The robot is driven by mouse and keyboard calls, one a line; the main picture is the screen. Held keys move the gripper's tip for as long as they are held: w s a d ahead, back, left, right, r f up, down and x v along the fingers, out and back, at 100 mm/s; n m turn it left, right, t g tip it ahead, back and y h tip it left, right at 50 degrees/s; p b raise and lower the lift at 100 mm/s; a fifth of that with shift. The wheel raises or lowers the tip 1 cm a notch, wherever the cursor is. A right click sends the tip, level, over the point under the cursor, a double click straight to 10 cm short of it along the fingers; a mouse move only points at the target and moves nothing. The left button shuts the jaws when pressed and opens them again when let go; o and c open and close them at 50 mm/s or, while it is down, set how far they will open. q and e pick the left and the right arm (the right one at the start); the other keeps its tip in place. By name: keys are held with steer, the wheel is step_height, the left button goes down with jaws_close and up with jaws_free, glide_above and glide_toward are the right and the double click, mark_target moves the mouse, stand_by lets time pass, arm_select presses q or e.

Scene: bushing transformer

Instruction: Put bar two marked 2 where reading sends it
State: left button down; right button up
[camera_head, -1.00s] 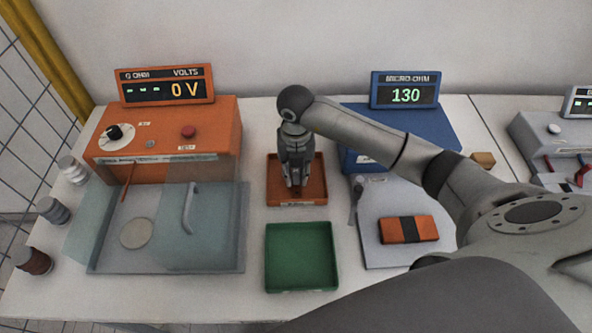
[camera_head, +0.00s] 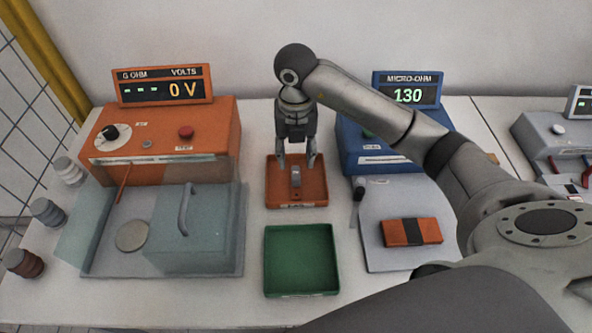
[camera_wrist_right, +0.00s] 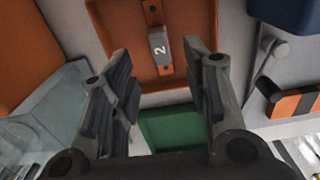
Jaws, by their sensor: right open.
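The bar marked 2 (camera_wrist_right: 163,55) lies in the orange tray, with its grey face and white "2" showing in the right wrist view. In the head view the bar (camera_head: 296,176) lies near the middle of the orange tray (camera_head: 275,193). My right gripper (camera_head: 297,164) is open and empty above the tray, its fingers apart on either side of the bar. In the wrist view its fingertips (camera_wrist_right: 160,60) frame the bar without touching it. The micro-ohm meter (camera_head: 407,92) reads 130. The green tray (camera_head: 301,258) is empty. My left gripper is not in view.
A grey plate (camera_head: 385,255) with an orange-and-black block (camera_head: 411,232) lies at right. Several bushings (camera_head: 45,212) stand at the left edge.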

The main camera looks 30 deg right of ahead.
mark_target(296, 172)
steer(key=shift+r, duration=2.2)
